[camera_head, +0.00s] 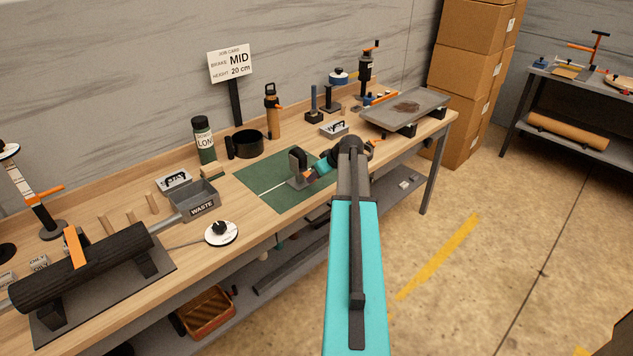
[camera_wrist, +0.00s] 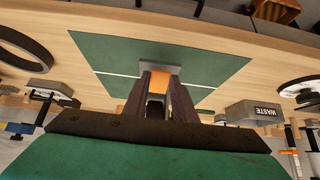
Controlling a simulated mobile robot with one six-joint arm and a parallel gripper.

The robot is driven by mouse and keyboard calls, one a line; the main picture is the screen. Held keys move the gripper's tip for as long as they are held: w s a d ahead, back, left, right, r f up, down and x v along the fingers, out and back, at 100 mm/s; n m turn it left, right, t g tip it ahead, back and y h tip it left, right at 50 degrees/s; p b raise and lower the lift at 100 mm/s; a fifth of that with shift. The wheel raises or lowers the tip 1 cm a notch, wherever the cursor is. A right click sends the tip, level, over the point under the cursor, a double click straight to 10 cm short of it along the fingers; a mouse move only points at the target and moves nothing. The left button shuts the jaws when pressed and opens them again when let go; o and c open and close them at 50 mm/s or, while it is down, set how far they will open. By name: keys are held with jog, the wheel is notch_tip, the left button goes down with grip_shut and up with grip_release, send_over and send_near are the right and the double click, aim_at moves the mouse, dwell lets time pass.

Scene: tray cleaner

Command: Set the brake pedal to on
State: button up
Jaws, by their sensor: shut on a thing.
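What looks like the brake pedal stands on a green mat (camera_head: 258,187) on the bench. My gripper (camera_wrist: 160,88) is shut on this orange part. In the head view my arm partly hides the pedal and the fingers, so its exact setting cannot be told.
A job card (camera_head: 231,63) behind the bench reads brake MID, height 20 cm. A grey WASTE bin (camera_head: 197,199) and a white round dial (camera_head: 221,233) stand left of the mat.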

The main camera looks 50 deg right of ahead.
jog(key=shift+s+f+t+b, duration=0.1)
jog(key=shift+f+t+b, duration=0.6)
jog(key=shift+b, duration=1.55)
jog(key=shift+f+b, duration=0.1)
jog(key=shift+b, duration=0.3)
jog(key=shift+t+b, duration=0.5)
jog(key=shift+b, duration=0.5)
jog(key=o, duration=1.1)
jog(key=shift+c, duration=0.2)
jog(key=shift+s, duration=0.1)
jog(key=b+v, duration=0.2)
jog(key=v, duration=1.1)
jog(key=shift+s+r, duration=0.25)
